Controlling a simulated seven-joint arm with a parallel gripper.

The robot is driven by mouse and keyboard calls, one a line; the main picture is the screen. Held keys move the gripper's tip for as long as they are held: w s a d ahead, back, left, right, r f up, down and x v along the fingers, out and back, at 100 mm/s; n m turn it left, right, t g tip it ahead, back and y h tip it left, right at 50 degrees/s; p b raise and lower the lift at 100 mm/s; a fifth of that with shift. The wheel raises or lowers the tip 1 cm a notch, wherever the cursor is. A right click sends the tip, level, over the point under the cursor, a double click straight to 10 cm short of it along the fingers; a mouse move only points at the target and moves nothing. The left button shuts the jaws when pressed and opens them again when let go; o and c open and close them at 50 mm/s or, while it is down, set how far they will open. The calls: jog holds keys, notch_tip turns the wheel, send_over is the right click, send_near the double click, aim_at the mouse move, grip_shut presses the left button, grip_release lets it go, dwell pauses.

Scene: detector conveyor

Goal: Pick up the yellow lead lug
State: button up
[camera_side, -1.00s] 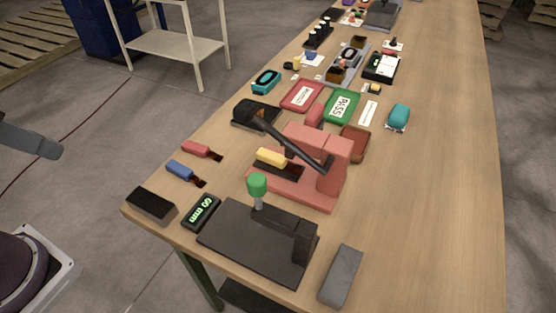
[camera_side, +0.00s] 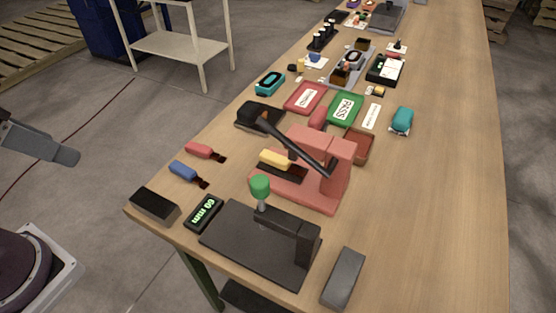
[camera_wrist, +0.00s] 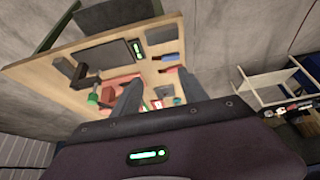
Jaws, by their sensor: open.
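The yellow lead lug (camera_side: 275,158) lies on the red press (camera_side: 325,160) in the side view, under the press's long black lever. Its dark end points toward the press body. In the wrist view the red press (camera_wrist: 122,80) is small and far off, and I cannot make out the yellow lug. My gripper (camera_wrist: 158,92) shows in the wrist view as two grey fingers spread apart, with nothing between them. It is well away from the table.
A red lug (camera_side: 205,152) and a blue lug (camera_side: 187,173) lie left of the press. A dark fixture with a green knob (camera_side: 260,186), a display (camera_side: 203,213) and black and grey blocks stand in front. Red and green trays (camera_side: 345,109) lie behind. The table's right side is clear.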

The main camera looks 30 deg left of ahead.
aim_at(280, 158)
notch_tip(280, 158, up, 6)
jog(key=w+d+r+n+g+h, duration=0.1)
jog(key=w+d+n+g+h, duration=0.1)
jog(key=w+d+n, duration=0.3)
jog(key=w+d+r+n+g+h, duration=0.1)
jog(key=w+d+n+g+h, duration=0.15)
jog(key=w, duration=0.45)
jog(key=w+d+f+n+g+h, duration=0.15)
jog(key=w+n+h, duration=0.3)
jog(key=w, duration=0.55)
jog(key=w+d+f+n+h, duration=0.15)
jog(key=w+n+h, duration=0.3)
jog(key=w, duration=0.55)
jog(key=shift+n, duration=0.55)
jog(key=f, duration=2.5)
jog(key=shift+w+a+f, duration=0.15)
jog(key=shift+w+f, duration=0.15)
jog(key=shift+w, duration=0.1)
jog(key=x, duration=0.2)
jog(key=f+x, duration=0.1)
jog(key=x, duration=0.4)
jog(key=shift+f, duration=0.25)
grip_shut()
